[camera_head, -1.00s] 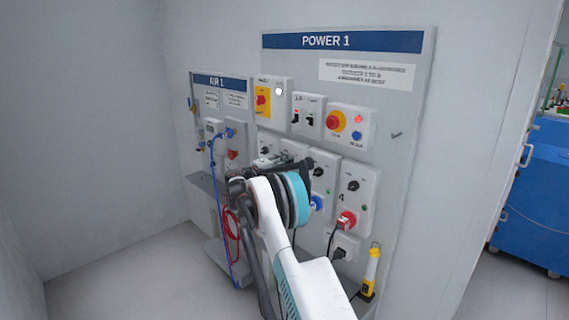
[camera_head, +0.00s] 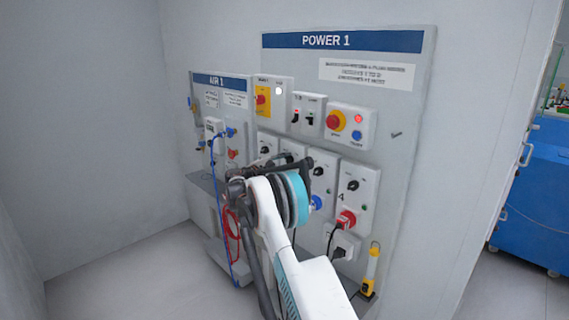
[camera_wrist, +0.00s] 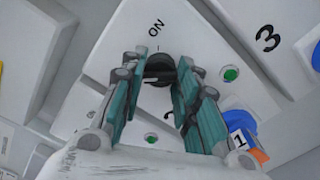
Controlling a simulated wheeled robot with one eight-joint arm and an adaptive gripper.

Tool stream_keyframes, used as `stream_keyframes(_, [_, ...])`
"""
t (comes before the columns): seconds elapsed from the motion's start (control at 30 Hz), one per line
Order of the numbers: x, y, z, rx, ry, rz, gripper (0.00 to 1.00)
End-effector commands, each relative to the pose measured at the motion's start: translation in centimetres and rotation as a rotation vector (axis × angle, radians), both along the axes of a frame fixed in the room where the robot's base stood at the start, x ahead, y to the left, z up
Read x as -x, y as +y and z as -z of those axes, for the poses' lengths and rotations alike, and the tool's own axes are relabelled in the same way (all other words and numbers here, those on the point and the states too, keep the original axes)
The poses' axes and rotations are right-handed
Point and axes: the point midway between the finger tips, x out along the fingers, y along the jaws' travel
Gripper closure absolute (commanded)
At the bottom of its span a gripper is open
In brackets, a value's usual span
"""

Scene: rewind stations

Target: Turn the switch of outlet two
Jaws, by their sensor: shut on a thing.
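The switch of outlet two is a black knob (camera_wrist: 160,66) on a pale box (camera_wrist: 122,62), with the word ON printed just above it in the wrist view. My gripper (camera_wrist: 162,76) has its two teal-sided fingers on either side of the knob, closed on it. In the head view the outlet two box (camera_head: 293,147) shows only its upper part. My arm hides its switch and my fingertips there.
The neighbouring box marked 3 (camera_wrist: 267,39) is close on the right. A blue connector (camera_wrist: 240,124) with a 1 tag is near the right finger. The outlet four box (camera_head: 356,184) has a red plug (camera_head: 346,219). A blue hose (camera_head: 213,180) hangs left.

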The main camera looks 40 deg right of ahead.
Motion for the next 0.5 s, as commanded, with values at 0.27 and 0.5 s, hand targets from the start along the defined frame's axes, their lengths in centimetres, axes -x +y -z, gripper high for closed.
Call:
stream_keyframes(0.27, [-0.07, 0.09, 0.05, -0.001, 0.004, -0.002, 0.95])
stream_keyframes(0.5, [-0.06, 0.08, 0.04, -0.001, 0.004, -0.002, 0.51])
